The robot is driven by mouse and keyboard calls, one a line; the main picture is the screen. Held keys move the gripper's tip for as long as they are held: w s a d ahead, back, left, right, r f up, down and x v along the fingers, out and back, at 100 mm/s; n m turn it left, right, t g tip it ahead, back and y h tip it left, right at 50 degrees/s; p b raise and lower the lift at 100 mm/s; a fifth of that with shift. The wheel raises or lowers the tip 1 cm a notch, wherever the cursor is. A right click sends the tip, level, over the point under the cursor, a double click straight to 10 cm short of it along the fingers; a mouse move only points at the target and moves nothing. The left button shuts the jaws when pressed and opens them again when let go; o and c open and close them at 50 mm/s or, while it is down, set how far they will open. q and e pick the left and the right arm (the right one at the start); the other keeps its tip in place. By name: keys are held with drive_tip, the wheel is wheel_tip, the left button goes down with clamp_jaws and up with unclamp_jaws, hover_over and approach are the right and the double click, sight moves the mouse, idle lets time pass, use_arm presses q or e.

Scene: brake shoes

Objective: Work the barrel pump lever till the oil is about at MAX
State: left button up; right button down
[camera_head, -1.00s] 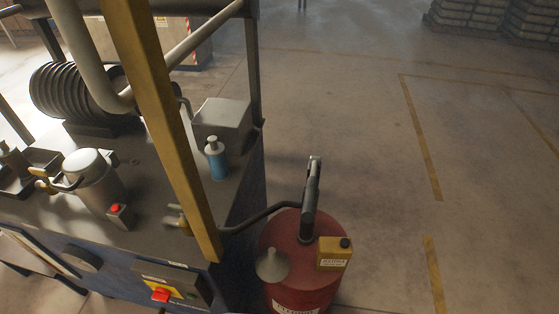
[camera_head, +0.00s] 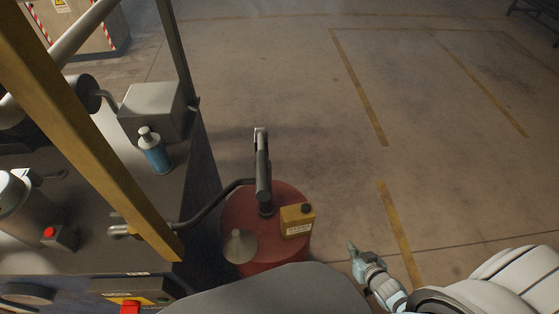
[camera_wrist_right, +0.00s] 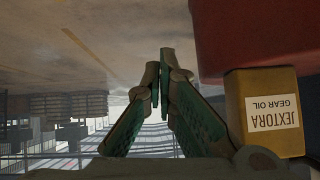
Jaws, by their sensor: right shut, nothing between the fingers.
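The red barrel (camera_head: 236,205) stands beside the machine bench in the head view, and part of it shows at the top right of the right wrist view (camera_wrist_right: 265,40). The dark pump with its upright lever (camera_head: 262,160) rises from the barrel top. A hose (camera_head: 215,203) runs from it to the machine. My right gripper (camera_head: 354,250) is shut and empty, right of the barrel and apart from the lever. Its fingertips also meet in the wrist view (camera_wrist_right: 161,75). My left gripper is not in view. I see no oil level or MAX mark.
A yellow gear oil can (camera_head: 297,220) and a grey funnel (camera_head: 240,246) sit on the barrel top; the can is close beside my right gripper in the wrist view (camera_wrist_right: 262,110). A blue bottle (camera_head: 155,155) stands on the bench. The floor right of the barrel is clear.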

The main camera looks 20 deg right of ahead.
sight(262, 158)
drive_tip(key=w+r+t+y+b, duration=0.1)
drive_tip(key=w+r+t+y, duration=0.1)
drive_tip(key=w+r+t, duration=0.5)
drive_tip(key=w+r+y, duration=0.2)
drive_tip(key=w+r, duration=0.3)
drive_tip(key=r, duration=0.6)
drive_tip(key=a+r+n+y, duration=0.1)
drive_tip(key=a+r+y, duration=0.15)
drive_tip(key=r, duration=0.25)
drive_tip(key=a+r+n+t+y+b, duration=0.1)
drive_tip(key=a+r+n+y, duration=0.1)
drive_tip(key=r+y, duration=0.3)
drive_tip(key=a+r+n+y, duration=0.1)
drive_tip(key=a+r+y, duration=0.2)
drive_tip(key=r, duration=0.3)
drive_tip(key=s+a+r+n+g+y, duration=0.5)
drive_tip(key=r+n+g+y, duration=0.1)
drive_tip(key=r+g+y, duration=0.1)
drive_tip(key=shift+s+r+g+y+b, duration=0.25)
drive_tip(key=shift+r+y, duration=0.2)
drive_tip(key=shift+r, duration=0.25)
drive_tip(key=w+a+r+p, duration=0.1)
drive_tip(key=w+a, duration=0.1)
drive_tip(key=a, duration=0.7)
drive_tip(key=shift+w, duration=0.4)
